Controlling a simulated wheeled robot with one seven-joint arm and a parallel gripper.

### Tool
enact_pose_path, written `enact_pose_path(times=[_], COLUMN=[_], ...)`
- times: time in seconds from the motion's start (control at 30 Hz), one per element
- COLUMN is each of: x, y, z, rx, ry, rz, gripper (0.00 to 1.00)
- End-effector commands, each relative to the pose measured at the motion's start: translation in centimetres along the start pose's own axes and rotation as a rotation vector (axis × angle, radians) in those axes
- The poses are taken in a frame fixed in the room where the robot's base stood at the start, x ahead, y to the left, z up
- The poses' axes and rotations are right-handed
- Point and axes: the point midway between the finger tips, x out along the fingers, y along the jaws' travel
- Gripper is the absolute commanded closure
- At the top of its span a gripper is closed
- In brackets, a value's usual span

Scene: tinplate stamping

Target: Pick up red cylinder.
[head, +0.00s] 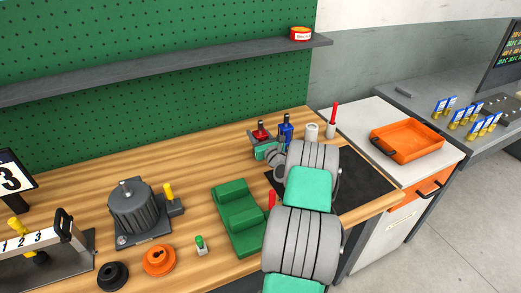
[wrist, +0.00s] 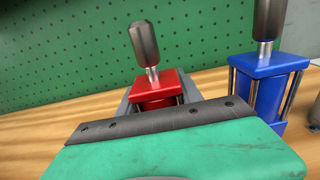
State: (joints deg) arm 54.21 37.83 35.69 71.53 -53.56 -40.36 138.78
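The red cylinder (wrist: 158,86) has a red block body, thin metal rods and a dark grey knob on top. It stands upright at the back of the wooden bench, left of a similar blue cylinder (wrist: 266,72). The red cylinder also shows in the head view (head: 261,131). My gripper (head: 261,142) is at the red cylinder, and grey finger parts show on both sides of its body. The teal housing and a dark bar fill the lower wrist view and hide the cylinder's lower part. I cannot tell whether the fingers touch it.
The blue cylinder stands close on the right. A white cup-like container (head: 312,131) and a red-handled tool (head: 333,118) stand further right. The green pegboard (head: 190,135) rises behind. A green block (head: 238,217) lies left of my arm.

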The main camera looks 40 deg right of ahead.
Motion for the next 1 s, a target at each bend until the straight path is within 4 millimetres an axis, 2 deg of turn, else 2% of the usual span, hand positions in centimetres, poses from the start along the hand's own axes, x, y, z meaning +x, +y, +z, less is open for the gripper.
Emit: enact_pose_path(times=[0.07, 0.5, 1.0], x=[-0.01, -0.01, 0.05], y=[0.0, -0.01, -0.06], z=[0.01, 0.02, 0.3], rx=[0.0, 0.0, -0.002], ry=[0.0, 0.0, -0.005], rz=[0.0, 0.0, 0.0], gripper=[0.65, 1.0, 1.0])
